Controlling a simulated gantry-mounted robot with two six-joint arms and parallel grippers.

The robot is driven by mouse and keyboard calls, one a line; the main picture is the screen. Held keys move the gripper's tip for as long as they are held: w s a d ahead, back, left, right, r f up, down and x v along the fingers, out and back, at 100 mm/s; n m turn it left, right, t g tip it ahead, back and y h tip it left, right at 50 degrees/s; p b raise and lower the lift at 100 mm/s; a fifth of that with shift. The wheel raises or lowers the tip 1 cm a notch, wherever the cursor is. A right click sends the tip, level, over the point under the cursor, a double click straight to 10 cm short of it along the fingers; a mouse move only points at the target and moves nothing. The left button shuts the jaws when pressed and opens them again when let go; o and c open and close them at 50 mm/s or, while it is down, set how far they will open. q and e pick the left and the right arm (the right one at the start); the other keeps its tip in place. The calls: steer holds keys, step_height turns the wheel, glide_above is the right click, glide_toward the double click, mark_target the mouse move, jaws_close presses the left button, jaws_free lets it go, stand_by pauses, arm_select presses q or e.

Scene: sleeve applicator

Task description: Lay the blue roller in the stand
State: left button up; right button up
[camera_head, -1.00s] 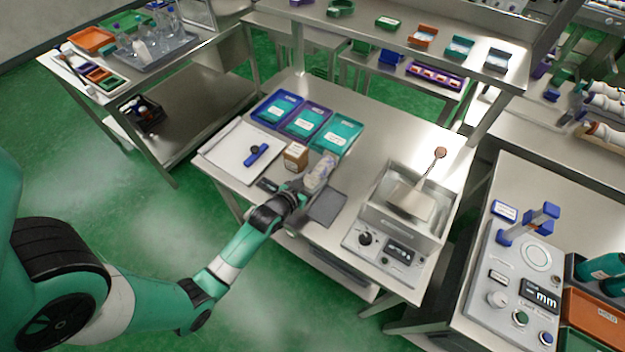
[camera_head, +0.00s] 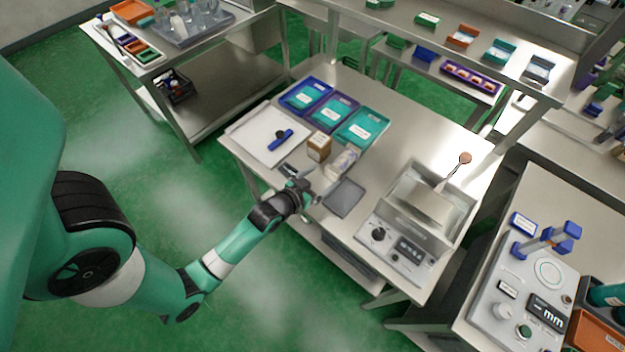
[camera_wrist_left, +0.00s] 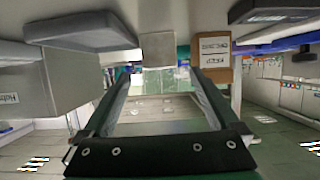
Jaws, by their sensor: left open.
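A blue roller-like piece (camera_head: 281,141) with a dark round part lies on the white tray (camera_head: 246,145) at the left of the middle table. On the right bench, a grey device carries a stand-like part with blue ends (camera_head: 545,240); I cannot tell if this is the stand. My left gripper (camera_head: 312,192) is at the front edge of the middle table, beside a clear bagged item (camera_head: 341,163) and apart from the roller. In the left wrist view its two fingers (camera_wrist_left: 158,95) are spread with nothing between them. My right gripper is not in view.
A brown labelled box (camera_head: 318,147) stands between the white tray and the bagged item; it also shows in the left wrist view (camera_wrist_left: 213,55). Teal-lined trays (camera_head: 362,128) lie behind. A dark flat pad (camera_head: 345,198) and a metal machine (camera_head: 408,235) are to the right.

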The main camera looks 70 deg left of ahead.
arm_select(q)
steer(key=v, duration=0.5)
steer(key=shift+s+d+r+p, duration=0.15)
steer(key=shift+s+d+p, duration=0.1)
steer(key=shift+p, duration=0.15)
